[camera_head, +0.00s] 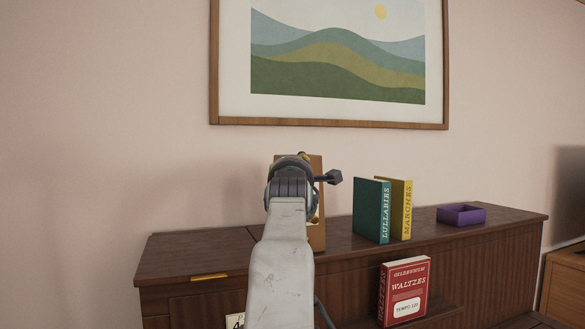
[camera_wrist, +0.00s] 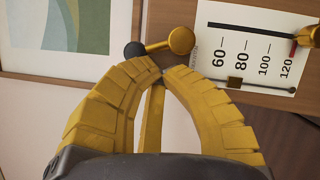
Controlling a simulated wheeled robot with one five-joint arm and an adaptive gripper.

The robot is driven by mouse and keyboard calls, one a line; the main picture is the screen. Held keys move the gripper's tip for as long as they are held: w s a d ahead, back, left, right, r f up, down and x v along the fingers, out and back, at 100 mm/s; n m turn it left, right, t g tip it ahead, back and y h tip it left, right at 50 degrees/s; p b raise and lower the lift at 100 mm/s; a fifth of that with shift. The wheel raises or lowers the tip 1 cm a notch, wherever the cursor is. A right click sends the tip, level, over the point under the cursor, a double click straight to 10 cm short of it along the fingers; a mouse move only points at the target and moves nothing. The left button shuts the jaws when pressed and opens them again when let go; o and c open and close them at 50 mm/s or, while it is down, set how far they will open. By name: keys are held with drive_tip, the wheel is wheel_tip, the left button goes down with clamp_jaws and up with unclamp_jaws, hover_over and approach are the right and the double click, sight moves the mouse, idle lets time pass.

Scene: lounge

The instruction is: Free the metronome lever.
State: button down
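The metronome's wooden body (camera_head: 318,210) stands on the sideboard, mostly hidden behind my arm in the head view. In the wrist view its face shows sideways, with a white scale (camera_wrist: 262,40) marked 60 to 120. A thin rod with a dark sliding weight (camera_wrist: 235,82) runs beside the scale. A brass lever with a round knob (camera_wrist: 179,41) and a dark end sits just beyond my fingertips, seemingly apart from them. My gripper (camera_wrist: 161,72) has its yellow fingertips together. A golden strip (camera_wrist: 152,118) shows between the fingers; I cannot tell whether it is held.
A red book (camera_head: 403,292) stands lower in front. A framed picture (camera_head: 335,122) hangs above. A second brass knob (camera_wrist: 309,37) is at the right in the wrist view.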

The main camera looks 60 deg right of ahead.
drive_tip(key=shift+s+r+p, duration=0.1)
drive_tip(key=shift+r+p, duration=0.4)
drive_tip(key=shift+r, duration=0.05)
drive_tip(key=m+p, duration=0.2)
drive_tip(key=d+m+g+y+p, duration=0.1)
drive_tip(key=shift+s+r, duration=0.25)
drive_tip(key=shift+r, duration=0.1)
